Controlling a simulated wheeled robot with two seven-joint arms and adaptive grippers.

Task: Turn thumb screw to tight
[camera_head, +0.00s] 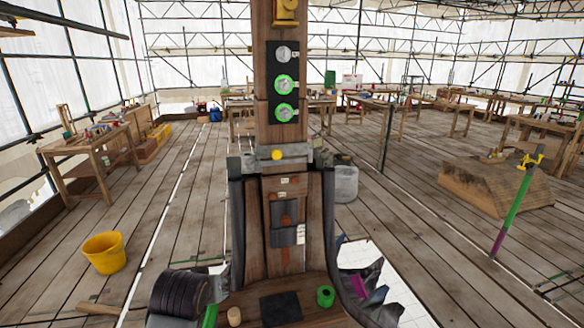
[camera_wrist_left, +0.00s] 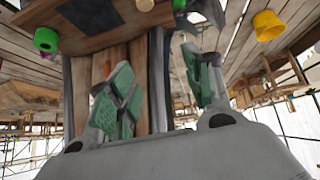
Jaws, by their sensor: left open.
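A wooden post (camera_head: 285,148) stands upright at the centre of the head view. A grey metal band (camera_head: 300,150) crosses it, with a round yellow knob (camera_head: 277,154) on its front. Lower on the post is a grey plate (camera_head: 284,238) with a small reddish-brown part (camera_head: 286,220). I cannot tell which of these is the thumb screw. My left gripper (camera_wrist_left: 158,85) shows in the left wrist view, its green-padded fingers apart and nothing visible between them. The post's wood (camera_wrist_left: 146,82) is behind it. My right gripper is not in view.
Three round dials (camera_head: 284,85) sit on a black panel higher on the post. The wooden base holds a green roll (camera_head: 325,296), a cork-coloured piece (camera_head: 234,316) and a dark pad (camera_head: 281,307).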

